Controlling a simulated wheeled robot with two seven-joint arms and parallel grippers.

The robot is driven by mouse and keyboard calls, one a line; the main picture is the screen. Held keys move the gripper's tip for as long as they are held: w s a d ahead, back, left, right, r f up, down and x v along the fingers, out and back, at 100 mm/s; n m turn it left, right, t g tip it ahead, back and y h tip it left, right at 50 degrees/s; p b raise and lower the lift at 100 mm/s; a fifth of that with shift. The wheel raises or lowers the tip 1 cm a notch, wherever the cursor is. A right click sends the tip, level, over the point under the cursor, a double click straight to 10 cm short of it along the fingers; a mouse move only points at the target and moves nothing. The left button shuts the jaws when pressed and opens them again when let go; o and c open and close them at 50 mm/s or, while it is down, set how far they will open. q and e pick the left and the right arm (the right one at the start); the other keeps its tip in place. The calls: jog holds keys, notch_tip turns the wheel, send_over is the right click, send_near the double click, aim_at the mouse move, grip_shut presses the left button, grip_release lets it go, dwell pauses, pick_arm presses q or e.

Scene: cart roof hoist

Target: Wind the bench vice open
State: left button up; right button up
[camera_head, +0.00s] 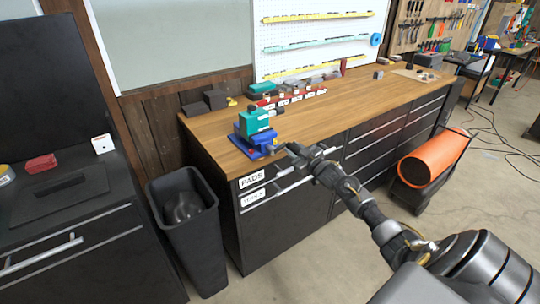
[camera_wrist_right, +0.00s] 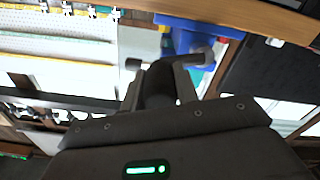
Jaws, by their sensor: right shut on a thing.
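The blue bench vice (camera_head: 262,144) sits on the near left corner of the wooden workbench, with a teal block (camera_head: 254,122) at its top. My right gripper (camera_head: 291,151) reaches the front of the vice, at the bench's front edge. In the right wrist view the blue vice body (camera_wrist_right: 198,26) is upside down beyond the gripper. A grey handle bar (camera_wrist_right: 190,58) crosses in front of it, and my dark right gripper (camera_wrist_right: 162,78) is shut on this bar. The vice jaws' gap is too small to make out. My left gripper is out of view.
The workbench (camera_head: 340,105) carries a red rack (camera_head: 288,98) and dark blocks behind the vice. A black bin (camera_head: 188,225) stands left of the bench. An orange cylinder (camera_head: 434,158) lies on a low cart to the right. Open floor lies in front.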

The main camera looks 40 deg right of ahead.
jog(key=shift+a+r+p, duration=0.35)
jog(key=shift+a+r, duration=0.25)
jog(key=shift+r, duration=0.25)
jog(key=shift+a, duration=0.2)
jog(key=shift+a+f, duration=0.1)
jog(key=a+p, duration=0.1)
jog(key=a+r+p, duration=0.1)
jog(key=a, duration=0.1)
jog(key=shift+a+r, duration=0.15)
jog(key=shift+s+a+p, duration=0.1)
jog(key=shift+a+p, duration=0.25)
jog(key=shift+p, duration=0.25)
jog(key=shift+a+f, duration=0.2)
jog(key=shift+a, duration=0.7)
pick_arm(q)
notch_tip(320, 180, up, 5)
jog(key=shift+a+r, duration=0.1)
